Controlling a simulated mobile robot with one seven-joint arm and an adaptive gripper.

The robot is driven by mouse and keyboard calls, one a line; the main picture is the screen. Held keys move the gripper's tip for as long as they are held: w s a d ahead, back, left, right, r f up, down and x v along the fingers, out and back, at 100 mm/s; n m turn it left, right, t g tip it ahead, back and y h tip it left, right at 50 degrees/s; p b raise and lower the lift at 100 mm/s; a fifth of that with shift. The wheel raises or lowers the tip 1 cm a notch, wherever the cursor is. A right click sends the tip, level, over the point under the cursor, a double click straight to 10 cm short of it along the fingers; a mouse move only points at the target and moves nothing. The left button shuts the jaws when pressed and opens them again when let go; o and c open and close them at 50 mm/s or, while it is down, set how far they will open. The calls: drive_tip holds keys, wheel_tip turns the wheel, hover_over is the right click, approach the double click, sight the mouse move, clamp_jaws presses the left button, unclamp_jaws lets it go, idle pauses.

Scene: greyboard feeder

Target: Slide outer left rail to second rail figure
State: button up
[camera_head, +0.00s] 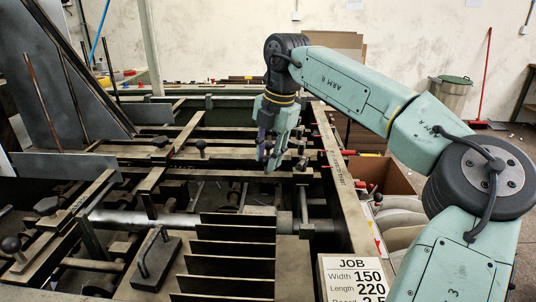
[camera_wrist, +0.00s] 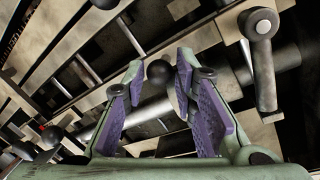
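My gripper (camera_head: 270,160) hangs over the middle of the feeder, with nothing visible in its grasp. In the wrist view my gripper (camera_wrist: 160,68) has its two purple-padded fingers apart. A black ball knob (camera_wrist: 160,73) shows between the fingertips; I cannot tell whether it is level with them or below. A long metal rail (camera_head: 65,222) runs along the feeder's left side, with a ball-knob handle (camera_head: 12,245) near its lower end. Another rail (camera_head: 165,160) lies to its right. My gripper is well to the right of both. No rail figures are readable.
A job card (camera_head: 352,278) at front right reads Width 150, Length 220; its third line is cut off. Upright dark plates (camera_head: 235,235) and a black block with a handle (camera_head: 157,262) stand at front. A slanted grey panel (camera_head: 60,75) rises at left. Cardboard boxes (camera_head: 380,175) stand at right.

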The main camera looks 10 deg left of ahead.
clamp_jaws()
idle(0.3)
drive_tip(key=shift+s+d+f+b, duration=0.2)
drive_tip(key=shift+s+b, duration=0.4)
drive_tip(key=shift+s, duration=0.15)
drive_tip(key=shift+s+r, duration=0.25)
drive_tip(key=shift+s, duration=0.05)
drive_tip(key=shift+o, duration=2.2)
unclamp_jaws()
